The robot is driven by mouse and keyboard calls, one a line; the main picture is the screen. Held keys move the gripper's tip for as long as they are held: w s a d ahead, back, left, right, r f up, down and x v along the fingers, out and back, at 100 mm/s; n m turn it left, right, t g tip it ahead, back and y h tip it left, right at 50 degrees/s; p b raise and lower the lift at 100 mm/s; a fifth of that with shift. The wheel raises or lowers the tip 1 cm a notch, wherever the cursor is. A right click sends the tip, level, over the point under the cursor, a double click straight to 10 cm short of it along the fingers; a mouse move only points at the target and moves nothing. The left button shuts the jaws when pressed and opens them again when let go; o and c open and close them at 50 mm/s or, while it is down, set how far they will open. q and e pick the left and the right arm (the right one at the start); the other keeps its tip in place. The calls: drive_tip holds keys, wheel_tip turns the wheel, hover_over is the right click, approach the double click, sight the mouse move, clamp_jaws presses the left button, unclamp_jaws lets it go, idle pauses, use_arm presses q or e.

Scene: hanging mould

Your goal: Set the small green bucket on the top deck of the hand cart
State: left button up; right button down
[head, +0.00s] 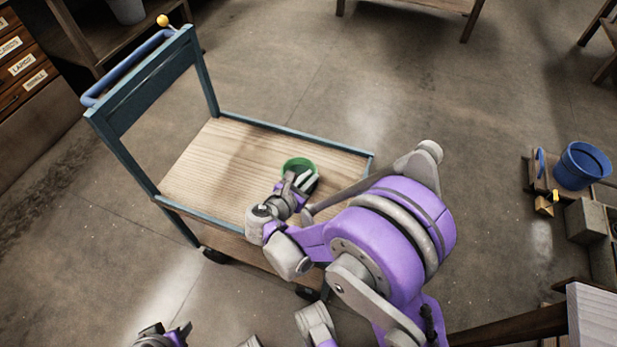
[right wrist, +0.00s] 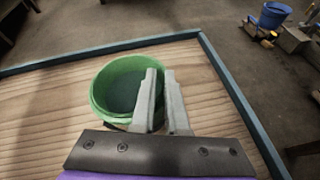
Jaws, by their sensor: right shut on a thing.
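The small green bucket (head: 299,168) is upright over the wooden top deck (head: 215,160) of the blue-framed hand cart, towards the end away from its handle. My right gripper (head: 302,182) is shut on the bucket's rim. In the right wrist view the bucket (right wrist: 106,92) shows one finger inside its wall and the other outside, with the gripper (right wrist: 163,88) hiding part of its near side. I cannot tell whether its base touches the deck (right wrist: 40,105). My left gripper (head: 165,335) shows only partly at the bottom edge, and its opening is unclear.
The cart's handle (head: 125,68) and uprights stand at the left end. A low blue edge (head: 290,135) borders the deck. A blue bucket (head: 581,165) and grey blocks (head: 585,220) are at the far right. The rest of the deck is bare.

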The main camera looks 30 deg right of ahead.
drive_tip(key=shift+f, duration=0.2)
drive_tip(key=c, duration=0.9)
unclamp_jaws()
drive_tip(key=shift+r, duration=0.15)
drive_tip(key=shift+a+r, duration=0.1)
drive_tip(key=shift+r, duration=0.1)
drive_tip(key=p+v, duration=0.3)
drive_tip(key=v, duration=0.8)
drive_tip(key=s+d+m+g+y, duration=0.3)
drive_tip(key=s+d+m+y, duration=0.2)
drive_tip(key=s+m, duration=0.35)
drive_tip(key=s+a+m+y, duration=0.1)
drive_tip(key=s+m+y, duration=0.1)
drive_tip(key=m, duration=0.2)
drive_tip(key=s+a+m+y, duration=0.1)
drive_tip(key=s+m+y, duration=0.1)
drive_tip(key=m, duration=0.3)
drive_tip(key=s+a+m+y, duration=0.1)
drive_tip(key=s+m+y, duration=0.1)
drive_tip(key=s+m, duration=0.2)
drive_tip(key=shift+r+m, duration=0.35)
drive_tip(key=shift+m, duration=0.1)
